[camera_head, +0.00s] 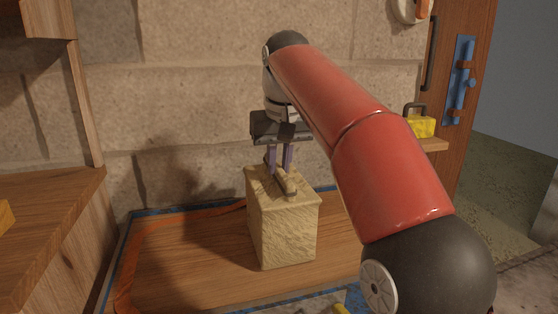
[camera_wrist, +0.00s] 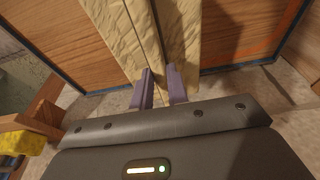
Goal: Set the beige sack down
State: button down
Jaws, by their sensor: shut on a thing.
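The beige sack (camera_head: 285,230) is a boxy, upright block with a raised grip strip on top. My gripper (camera_head: 280,172) points down from above with its purple fingers shut on that strip. In the wrist view the fingers (camera_wrist: 162,90) pinch the narrow ridge of the sack (camera_wrist: 124,40). The sack is over a wooden surface (camera_head: 185,270) with an orange band and a blue edge. I cannot tell whether its underside touches the wood.
A stone wall (camera_head: 210,110) stands close behind. A wooden counter (camera_head: 45,210) is at left. A yellow padlock-like object (camera_head: 421,126) sits on a small ledge at right, beside a wooden door (camera_head: 458,140) with a blue bolt. The wood left of the sack is clear.

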jog(key=shift+f+b, duration=0.35)
jog(key=shift+f, duration=0.1)
jog(key=c, duration=1.3)
grip_release()
jog(key=shift+f, duration=0.1)
